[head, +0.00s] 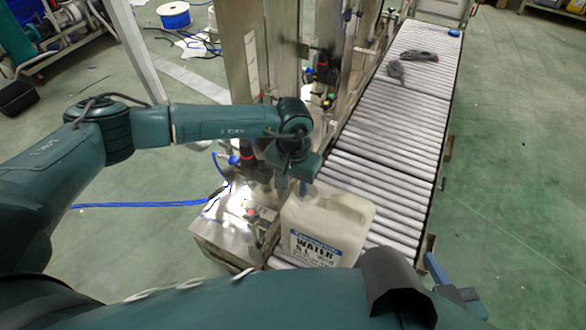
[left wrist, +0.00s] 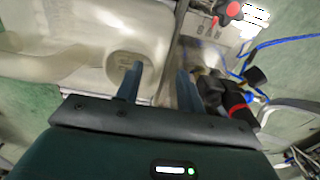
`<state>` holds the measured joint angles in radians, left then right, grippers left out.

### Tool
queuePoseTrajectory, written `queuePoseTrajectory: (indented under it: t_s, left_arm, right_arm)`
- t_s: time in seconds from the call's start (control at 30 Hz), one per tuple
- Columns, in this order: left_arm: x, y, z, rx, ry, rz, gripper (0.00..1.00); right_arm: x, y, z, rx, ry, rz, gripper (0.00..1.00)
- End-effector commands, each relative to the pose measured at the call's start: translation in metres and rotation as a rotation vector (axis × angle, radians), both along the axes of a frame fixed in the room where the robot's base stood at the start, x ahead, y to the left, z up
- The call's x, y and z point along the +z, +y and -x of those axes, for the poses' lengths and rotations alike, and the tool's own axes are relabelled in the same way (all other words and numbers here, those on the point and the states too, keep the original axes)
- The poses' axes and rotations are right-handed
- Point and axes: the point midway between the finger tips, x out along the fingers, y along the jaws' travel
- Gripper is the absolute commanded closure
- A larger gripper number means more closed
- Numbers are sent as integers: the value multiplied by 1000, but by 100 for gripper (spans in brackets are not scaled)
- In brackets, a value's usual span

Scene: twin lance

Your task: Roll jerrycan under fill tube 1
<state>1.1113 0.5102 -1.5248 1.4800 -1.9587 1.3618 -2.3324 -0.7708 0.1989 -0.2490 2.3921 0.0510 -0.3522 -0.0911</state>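A whitish jerrycan (head: 345,222) with a "WATER" label stands upright at the near end of the roller conveyor (head: 385,140). In the left wrist view its pale top, handle and round cap area (left wrist: 88,45) fill the upper left. My left gripper (head: 303,188) points down at the can's top left edge. Its two fingers (left wrist: 160,85) are apart with nothing clearly held between them; one overlaps the can's top in view, and I cannot tell if it touches. My right gripper (head: 440,270) is at the can's lower right, mostly hidden by its own wrist. I cannot single out fill tube 1.
A metal filling machine (head: 285,60) with fittings and hoses stands along the conveyor's left side. A steel box (head: 225,235) with a red button is left of the can. Dark grey items (head: 418,56) lie far up the rollers. The rollers just beyond the can are clear.

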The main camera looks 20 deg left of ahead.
Motion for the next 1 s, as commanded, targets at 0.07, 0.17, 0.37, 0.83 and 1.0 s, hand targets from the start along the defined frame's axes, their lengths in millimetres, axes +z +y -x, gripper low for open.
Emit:
queuePoseTrajectory:
  t_s: [0.07, 0.17, 0.37, 0.83, 1.0]
  left_arm:
    - [-12, 0, 0, 1, 0, 1, 62]
    - [-20, 0, 0, 1, 0, 0, 62]
    - [-25, -1, 0, 1, -2, 1, 62]
    - [-24, 0, 0, 1, -1, 1, 84]
    - [-24, 0, 0, 1, -1, 1, 98]
  right_arm:
    - [-3, 1, 0, 3, 0, 5, 64]
    - [-4, 1, 0, 4, 1, 8, 64]
    - [-5, 1, 0, 6, 3, 11, 64]
    - [-4, 2, -1, 9, -1, 11, 64]
    - [-4, 2, -1, 9, -1, 11, 64]
